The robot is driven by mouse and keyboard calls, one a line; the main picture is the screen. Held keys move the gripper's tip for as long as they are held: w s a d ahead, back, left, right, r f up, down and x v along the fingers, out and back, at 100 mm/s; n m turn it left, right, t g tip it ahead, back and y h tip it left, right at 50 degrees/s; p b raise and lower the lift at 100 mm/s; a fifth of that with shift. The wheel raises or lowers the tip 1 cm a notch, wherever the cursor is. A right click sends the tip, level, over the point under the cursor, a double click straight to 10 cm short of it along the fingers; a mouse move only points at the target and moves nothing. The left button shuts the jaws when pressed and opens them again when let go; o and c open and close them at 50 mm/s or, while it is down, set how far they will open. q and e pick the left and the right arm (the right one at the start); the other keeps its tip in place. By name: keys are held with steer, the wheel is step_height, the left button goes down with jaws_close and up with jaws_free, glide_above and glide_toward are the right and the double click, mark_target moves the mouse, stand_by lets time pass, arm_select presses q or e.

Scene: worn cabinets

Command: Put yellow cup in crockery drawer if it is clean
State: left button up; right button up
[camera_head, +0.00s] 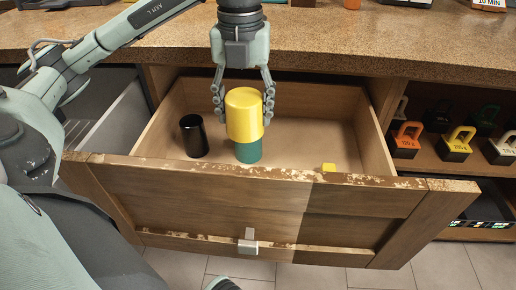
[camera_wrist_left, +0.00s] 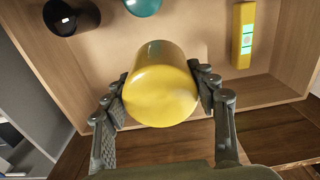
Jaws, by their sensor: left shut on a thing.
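The yellow cup (camera_head: 244,113) is held in my left gripper (camera_head: 243,106), with its closed end up. The fingers press on its two sides. The wrist view shows the cup (camera_wrist_left: 160,88) between the left gripper's fingers (camera_wrist_left: 163,95); its visible surface is plain yellow with no clear stain, and its inside is hidden. The cup is over the open drawer (camera_head: 290,92). A teal cup (camera_head: 248,152) stands in the drawer, partly covered by the yellow cup in the head view; the wrist view shows it (camera_wrist_left: 143,6) apart. My right gripper is not in view.
A black cup (camera_head: 194,137) stands at the drawer's left. A small yellow block-like item (camera_head: 329,168) is near the front right; the wrist view shows green panels on it (camera_wrist_left: 242,35). The drawer's right part is mostly free. Colored weights (camera_head: 456,143) stand on the right shelf.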

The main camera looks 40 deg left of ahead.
arm_select(q)
step_height(320, 180, down, 12)
steer(key=shift+s+b, duration=0.1)
steer(key=shift+b, duration=0.2)
steer(key=shift+f, duration=2.25)
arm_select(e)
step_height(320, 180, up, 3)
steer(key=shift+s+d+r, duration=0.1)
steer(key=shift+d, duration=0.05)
arm_select(q)
steer(key=o, duration=1.2)
steer(key=shift+o, duration=0.2)
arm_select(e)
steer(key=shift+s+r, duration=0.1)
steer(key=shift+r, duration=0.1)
arm_select(q)
steer(key=shift+r, duration=0.1)
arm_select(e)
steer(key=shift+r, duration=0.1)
